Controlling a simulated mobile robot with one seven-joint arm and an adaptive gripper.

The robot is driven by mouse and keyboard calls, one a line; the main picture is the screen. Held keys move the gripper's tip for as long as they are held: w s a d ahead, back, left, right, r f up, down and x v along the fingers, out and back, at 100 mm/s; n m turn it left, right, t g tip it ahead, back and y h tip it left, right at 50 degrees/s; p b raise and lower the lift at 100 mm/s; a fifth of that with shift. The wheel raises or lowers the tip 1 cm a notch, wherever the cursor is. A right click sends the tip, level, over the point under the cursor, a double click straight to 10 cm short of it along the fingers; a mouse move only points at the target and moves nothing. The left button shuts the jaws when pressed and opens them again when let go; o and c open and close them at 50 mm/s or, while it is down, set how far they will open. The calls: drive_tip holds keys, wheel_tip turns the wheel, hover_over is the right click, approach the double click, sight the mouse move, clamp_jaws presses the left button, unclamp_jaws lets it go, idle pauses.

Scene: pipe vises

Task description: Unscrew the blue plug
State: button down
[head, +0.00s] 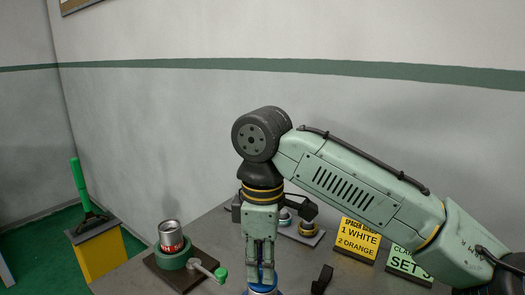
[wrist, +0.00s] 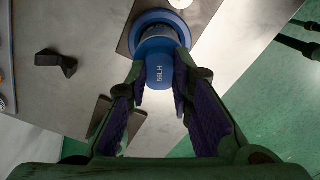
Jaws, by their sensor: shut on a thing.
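The blue plug (wrist: 162,72) shows in the wrist view, with the marking "56LH" on its body. It sits in a round fitting with a blue collar (wrist: 176,19) on a dark plate. My gripper (wrist: 163,92) has its two fingers on either side of the plug and is shut on it. In the head view my gripper (head: 261,266) points straight down at the front of the table, around the blue plug (head: 262,279). The fingers and arm hide much of the plug there. I cannot tell how far it is threaded in.
A can (head: 170,236) stands on a green ring beside a crank with a green knob (head: 221,273). Fittings (head: 308,229) stand behind my gripper. A yellow sign (head: 357,240) and a green sign (head: 408,266) stand right. A black wedge (head: 322,279) lies close to the right.

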drive_tip(key=shift+r+m+p, duration=0.1)
drive_tip(key=shift+m+p, duration=0.45)
drive_tip(key=shift+m, duration=0.25)
drive_tip(key=shift+m+p, duration=0.3)
drive_tip(key=shift+m, duration=0.6)
drive_tip(key=c, duration=1.9)
unclamp_jaws()
drive_tip(key=shift+c, duration=0.2)
clamp_jaws()
drive_tip(key=shift+r+p, duration=0.55)
drive_tip(key=shift+p, duration=0.25)
drive_tip(key=shift+r+p, duration=1.9)
drive_tip(key=shift+p, duration=0.25)
